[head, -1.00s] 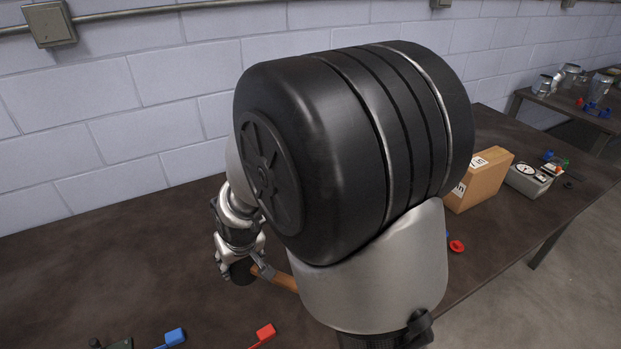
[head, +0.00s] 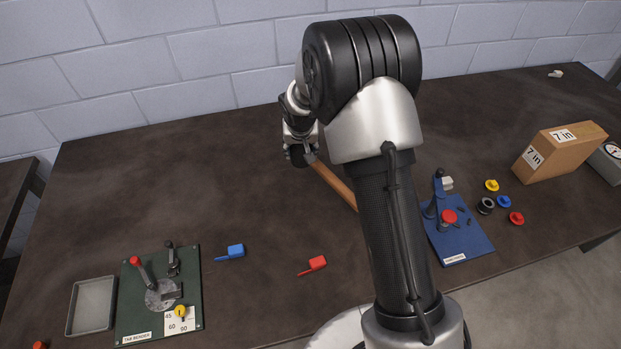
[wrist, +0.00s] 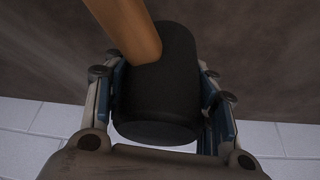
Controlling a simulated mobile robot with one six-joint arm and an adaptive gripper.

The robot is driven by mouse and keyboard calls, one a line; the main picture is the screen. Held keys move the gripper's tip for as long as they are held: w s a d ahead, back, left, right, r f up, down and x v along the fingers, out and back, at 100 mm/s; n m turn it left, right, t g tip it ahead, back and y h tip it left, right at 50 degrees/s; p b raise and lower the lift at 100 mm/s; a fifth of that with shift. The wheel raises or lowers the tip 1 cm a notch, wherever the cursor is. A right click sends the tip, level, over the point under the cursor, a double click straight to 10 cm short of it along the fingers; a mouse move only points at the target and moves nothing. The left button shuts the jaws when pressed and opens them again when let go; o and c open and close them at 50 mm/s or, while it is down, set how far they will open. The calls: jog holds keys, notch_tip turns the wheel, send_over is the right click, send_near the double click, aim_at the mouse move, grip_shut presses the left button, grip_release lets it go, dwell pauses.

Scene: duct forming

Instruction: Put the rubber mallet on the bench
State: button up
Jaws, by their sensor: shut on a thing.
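The rubber mallet has a black cylindrical head (wrist: 158,90) and a wooden handle (head: 334,184). My gripper (head: 299,148) is shut on the mallet's head, with a finger on each side of it in the wrist view. In the head view the handle slants down and right from the gripper and passes behind my arm. The bench (head: 200,190) is a wide dark top below the gripper and mallet. I cannot tell whether the mallet touches the bench top.
A green tab bender board (head: 140,318) and a grey tray (head: 90,305) are at front left. A blue tool (head: 232,252) and a red tool (head: 313,265) lie mid-front. A blue board (head: 462,240), several coloured knobs and a cardboard box (head: 560,152) are right. The back left is clear.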

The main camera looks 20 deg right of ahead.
notch_tip(320, 180, down, 12)
jog(key=shift+w+r+b, duration=0.15)
jog(key=shift+r+b, duration=0.1)
jog(key=shift+b, duration=1)
jog(key=shift+f+b, duration=0.75)
jog(key=shift+f, duration=1.25)
jog(key=shift+f, duration=0.1)
jog(key=shift+f, duration=0.1)
jog(key=o, duration=1.5)
jog(key=shift+c, duration=0.2)
